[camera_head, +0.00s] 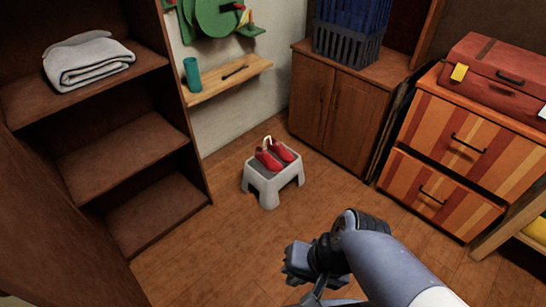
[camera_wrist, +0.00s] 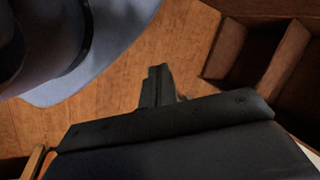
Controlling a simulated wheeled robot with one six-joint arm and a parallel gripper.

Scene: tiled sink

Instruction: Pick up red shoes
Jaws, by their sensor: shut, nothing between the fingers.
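The red shoes (camera_head: 274,155) stand side by side on a small light-grey step stool (camera_head: 270,188) in the middle of the head view. A thin pale loop shows at the shoes. My arm comes in from the lower right of the head view, and my gripper is at the bottom edge, partly cut off, apart from the stool and nearer to me. In the wrist view my gripper (camera_wrist: 158,88) is shut and empty, over bare floor. The shoes and stool do not show in the wrist view.
An open brown shelf unit (camera_head: 120,155) with a folded grey towel (camera_head: 88,60) stands at the left. A wooden cabinet (camera_head: 338,112) with a blue crate (camera_head: 350,30) is behind. A striped drawer unit (camera_head: 450,150) bearing a red suitcase (camera_head: 500,75) is at right. Floor around the stool is clear.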

